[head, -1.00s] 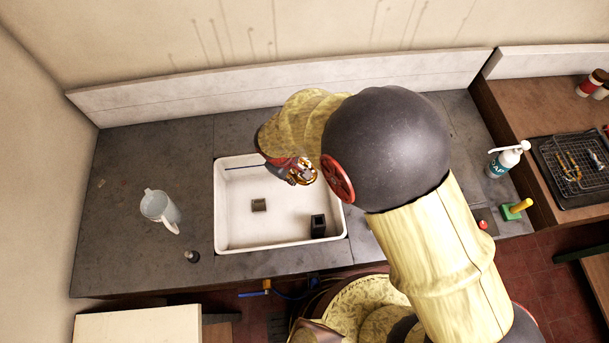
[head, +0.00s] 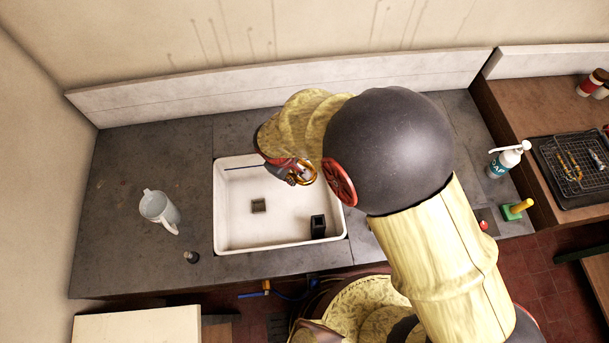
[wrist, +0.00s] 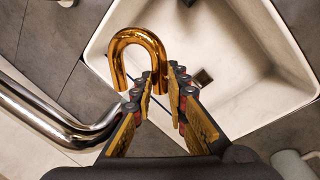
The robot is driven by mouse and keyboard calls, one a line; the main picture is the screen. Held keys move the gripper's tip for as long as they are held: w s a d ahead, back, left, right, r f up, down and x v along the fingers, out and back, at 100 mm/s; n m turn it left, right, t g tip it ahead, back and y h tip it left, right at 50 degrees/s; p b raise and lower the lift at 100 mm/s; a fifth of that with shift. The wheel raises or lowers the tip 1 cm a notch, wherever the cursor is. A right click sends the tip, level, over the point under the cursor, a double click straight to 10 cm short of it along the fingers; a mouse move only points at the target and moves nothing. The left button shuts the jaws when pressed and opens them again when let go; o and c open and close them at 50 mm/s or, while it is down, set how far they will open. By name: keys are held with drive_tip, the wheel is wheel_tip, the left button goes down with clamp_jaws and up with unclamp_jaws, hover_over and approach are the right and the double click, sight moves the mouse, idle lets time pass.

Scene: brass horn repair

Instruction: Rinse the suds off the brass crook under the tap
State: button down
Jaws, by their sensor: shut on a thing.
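The brass crook (wrist: 140,45) is a shiny golden U-shaped tube in the wrist view, bend toward the top. My gripper (wrist: 160,80) is shut on one leg of it. In the head view the crook (head: 309,173) shows as a small golden curve by my gripper (head: 297,175), over the sink's upper right part. The white sink (wrist: 245,35) lies below and beyond the crook in the wrist view. A bent chrome pipe (wrist: 50,113), perhaps the tap, is at the left, apart from the crook. I cannot make out suds or running water clearly.
In the sink (head: 228,205) are a square drain (head: 258,205) and a dark block (head: 318,226). A soap bottle (head: 505,160) and wire rack (head: 575,165) are at the right.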

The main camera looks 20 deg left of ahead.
drive_tip(key=shift+w+r, duration=0.1)
drive_tip(key=shift+w, duration=0.2)
drive_tip(key=w+d, duration=0.1)
drive_tip(key=d, duration=0.7)
drive_tip(key=shift+w, duration=0.15)
idle(0.3)
drive_tip(key=shift+a, duration=0.1)
idle(1.2)
drive_tip(key=d+r+p, duration=0.3)
drive_tip(key=d, duration=0.2)
drive_tip(key=shift+w+r+p, duration=0.3)
drive_tip(key=shift+w+r, duration=0.05)
drive_tip(key=shift+r, duration=0.05)
idle(0.8)
